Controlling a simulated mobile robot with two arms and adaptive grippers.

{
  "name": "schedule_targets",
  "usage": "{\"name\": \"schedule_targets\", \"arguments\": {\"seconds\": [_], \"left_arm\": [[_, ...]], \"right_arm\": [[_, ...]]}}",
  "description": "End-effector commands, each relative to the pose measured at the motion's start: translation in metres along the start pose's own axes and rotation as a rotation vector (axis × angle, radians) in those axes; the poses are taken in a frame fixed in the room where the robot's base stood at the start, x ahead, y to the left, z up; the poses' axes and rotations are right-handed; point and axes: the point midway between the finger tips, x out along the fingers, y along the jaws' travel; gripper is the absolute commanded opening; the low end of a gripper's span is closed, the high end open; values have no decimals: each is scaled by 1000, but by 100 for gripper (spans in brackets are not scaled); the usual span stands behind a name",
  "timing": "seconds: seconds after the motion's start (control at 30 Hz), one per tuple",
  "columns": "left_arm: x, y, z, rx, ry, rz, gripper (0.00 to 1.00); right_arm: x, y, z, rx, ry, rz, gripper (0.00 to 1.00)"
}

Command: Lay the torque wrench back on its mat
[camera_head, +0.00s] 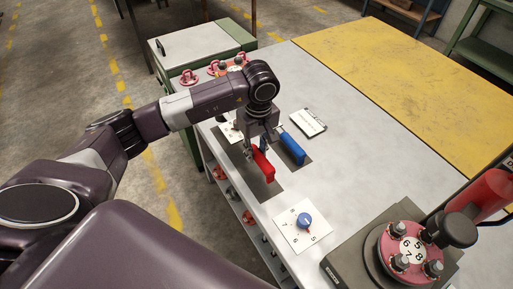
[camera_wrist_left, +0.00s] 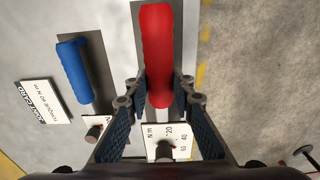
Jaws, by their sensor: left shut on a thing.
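A torque wrench with a red handle (camera_head: 264,166) is held by my left gripper (camera_head: 257,144) near the table's left edge. In the left wrist view the red handle (camera_wrist_left: 157,50) runs between the two fingers, and its white dial plate marked N m (camera_wrist_left: 165,141) shows below. A dark grey mat (camera_head: 262,190) lies under the red wrench; I cannot tell whether the wrench touches it. A second wrench with a blue handle (camera_head: 292,147) lies on its own dark mat to the right; it also shows in the left wrist view (camera_wrist_left: 75,70). My right gripper is not in view.
A white card (camera_head: 308,122) lies beyond the blue wrench. A white dial plate (camera_head: 318,236) with a blue knob lies nearer. A pink flanged spool (camera_head: 385,246) stands at front right, beside a red extinguisher (camera_head: 490,193). The tabletop's middle (camera_head: 370,150) is clear.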

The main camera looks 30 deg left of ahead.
Motion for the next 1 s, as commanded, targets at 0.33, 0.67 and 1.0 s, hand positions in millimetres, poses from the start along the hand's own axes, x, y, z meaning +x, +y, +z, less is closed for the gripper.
{"name": "schedule_targets", "arguments": {"seconds": [0.33, 0.67, 1.0], "left_arm": [[26, 1, 1, 1, 1, 4, 0], [53, 2, 2, 2, 1, 5, 0], [54, 2, 2, 2, 2, 5, 0]], "right_arm": [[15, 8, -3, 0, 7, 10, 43], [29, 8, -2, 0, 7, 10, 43], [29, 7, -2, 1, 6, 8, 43]]}}
